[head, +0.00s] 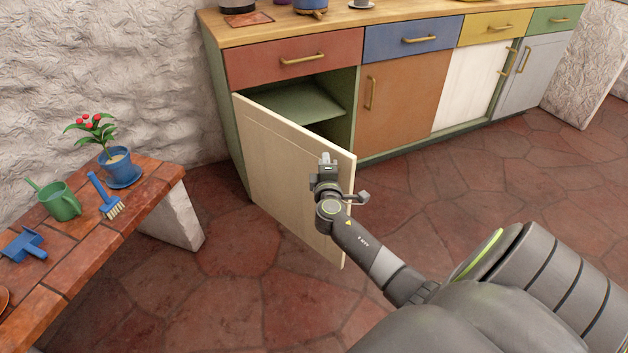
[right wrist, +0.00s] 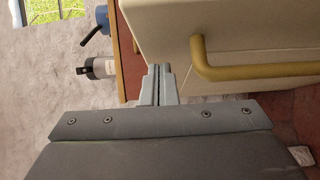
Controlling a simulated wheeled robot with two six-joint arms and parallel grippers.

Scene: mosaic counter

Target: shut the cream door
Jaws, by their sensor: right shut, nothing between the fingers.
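The cream door (head: 280,165) stands open in the head view, swung out from the left end of the cabinet, with the green interior (head: 305,103) showing behind it. My right gripper (head: 327,158) is shut and empty. In the head view it overlaps the outer face of the door near its free edge, covering part of it. In the right wrist view the shut fingertips (right wrist: 158,70) are close to a cream surface (right wrist: 230,35) and to the left of a brass handle (right wrist: 235,72); I cannot tell whether they touch. My left gripper is not in view.
A low tiled bench (head: 85,240) at left holds a potted plant (head: 119,168), a green watering can (head: 60,200), a brush (head: 106,196) and a blue tool (head: 25,244). Other cabinet doors, including a brown one (head: 405,105), are shut. Open floor (head: 480,190) lies to the right.

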